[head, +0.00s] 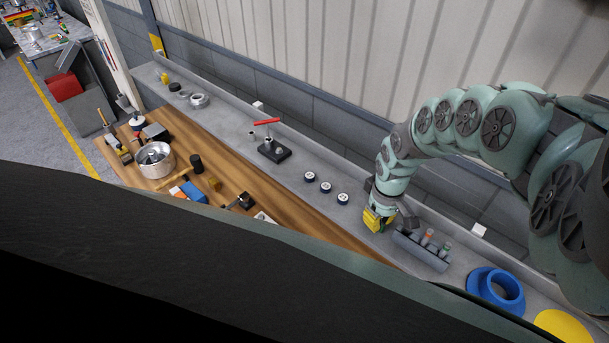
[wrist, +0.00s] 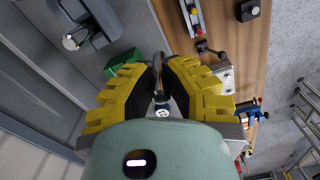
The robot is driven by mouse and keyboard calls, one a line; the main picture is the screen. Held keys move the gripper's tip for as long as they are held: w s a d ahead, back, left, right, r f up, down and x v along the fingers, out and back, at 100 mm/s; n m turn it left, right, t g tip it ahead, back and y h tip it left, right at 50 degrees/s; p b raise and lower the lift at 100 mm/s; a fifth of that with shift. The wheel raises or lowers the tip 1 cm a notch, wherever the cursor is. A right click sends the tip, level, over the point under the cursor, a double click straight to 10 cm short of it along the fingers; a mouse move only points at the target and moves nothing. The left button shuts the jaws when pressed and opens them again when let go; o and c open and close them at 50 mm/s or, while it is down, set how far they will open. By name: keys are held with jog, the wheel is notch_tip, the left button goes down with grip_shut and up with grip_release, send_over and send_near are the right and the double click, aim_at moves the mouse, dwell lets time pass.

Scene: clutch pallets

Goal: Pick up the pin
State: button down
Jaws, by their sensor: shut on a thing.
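My gripper (head: 378,220), with yellow fingers, is low over the grey bench strip, just left of a grey holder (head: 420,250) with several small coloured-ended pieces. In the wrist view my gripper (wrist: 161,75) is shut on a small slim thing, the pin (wrist: 161,98), held between the dark finger pads. Only a dark and grey part of the pin shows, with a pale round face at the near end. In the head view the fingers hide the pin. I cannot tell whether it touches the bench.
Three dark round pieces with white tops (head: 325,187) stand left of my gripper. A blue ring (head: 497,287) and yellow disc (head: 562,327) lie to the right. A metal bowl (head: 154,160) stands on the wooden top.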

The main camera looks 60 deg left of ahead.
jog(key=s+d+p, duration=0.4)
jog(key=s, duration=0.4)
jog(key=shift+s+d+r+p, duration=0.15)
jog(key=shift+d+r+p, duration=0.15)
jog(key=shift+r+p, duration=0.1)
